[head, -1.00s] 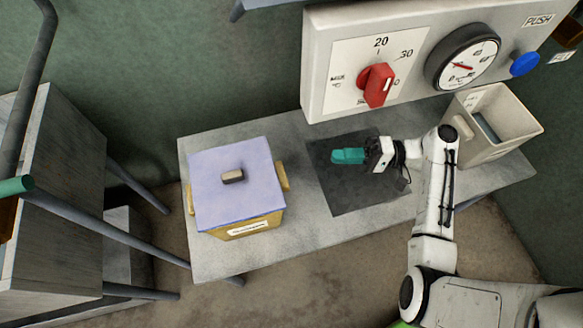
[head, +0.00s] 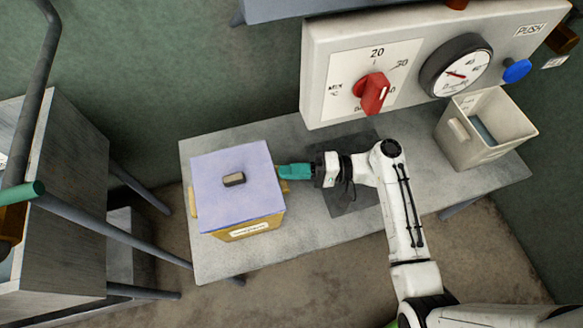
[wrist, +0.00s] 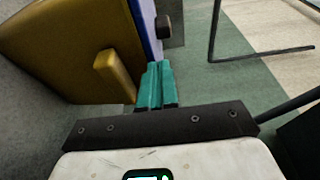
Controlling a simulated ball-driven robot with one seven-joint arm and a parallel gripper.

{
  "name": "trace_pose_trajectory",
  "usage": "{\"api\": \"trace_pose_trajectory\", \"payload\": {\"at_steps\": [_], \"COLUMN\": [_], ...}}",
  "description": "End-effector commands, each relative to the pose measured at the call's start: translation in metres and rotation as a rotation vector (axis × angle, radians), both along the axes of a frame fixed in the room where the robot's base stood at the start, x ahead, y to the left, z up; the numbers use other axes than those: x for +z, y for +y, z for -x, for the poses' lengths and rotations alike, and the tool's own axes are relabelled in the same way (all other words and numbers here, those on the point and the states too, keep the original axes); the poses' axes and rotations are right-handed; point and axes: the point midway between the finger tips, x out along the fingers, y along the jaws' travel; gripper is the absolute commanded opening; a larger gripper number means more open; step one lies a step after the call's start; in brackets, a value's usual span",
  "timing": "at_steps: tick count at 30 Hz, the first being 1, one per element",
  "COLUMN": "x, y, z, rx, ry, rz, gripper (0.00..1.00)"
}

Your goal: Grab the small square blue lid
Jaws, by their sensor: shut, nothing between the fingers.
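The square blue lid (head: 240,200) lies on a yellow box (head: 250,231) on the left part of the table. It has a small dark knob (head: 234,180) in its middle. My gripper (head: 283,171) is shut and empty, at the right side of the box by its side handle. In the wrist view the teal fingers (wrist: 157,84) are together, close to the yellow handle (wrist: 115,75). The lid's blue edge (wrist: 146,28) and the knob (wrist: 163,27) show just beyond the fingertips. I cannot tell whether the fingers touch the box.
The grey table (head: 222,261) has a dark mat (head: 345,202) under my arm. An open beige bin (head: 484,140) stands at the right. A panel with a red knob (head: 372,93), a gauge (head: 457,67) and a blue button (head: 516,70) is behind. The front of the table is clear.

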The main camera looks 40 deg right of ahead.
Motion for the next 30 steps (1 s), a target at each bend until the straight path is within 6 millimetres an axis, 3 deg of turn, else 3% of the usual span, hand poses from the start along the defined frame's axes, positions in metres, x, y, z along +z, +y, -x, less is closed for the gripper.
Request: {"api": "trace_pose_trajectory", "payload": {"at_steps": [10,17,30], "x": [0.001,0.002,0.000], "y": [0.002,0.027,0.027], "z": [0.000,0.006,0.003], "rx": [0.000,0.003,0.000], "ry": [0.000,0.001,-0.001], "rz": [0.000,-0.001,0.001], "gripper": [0.00,0.00,0.00]}}
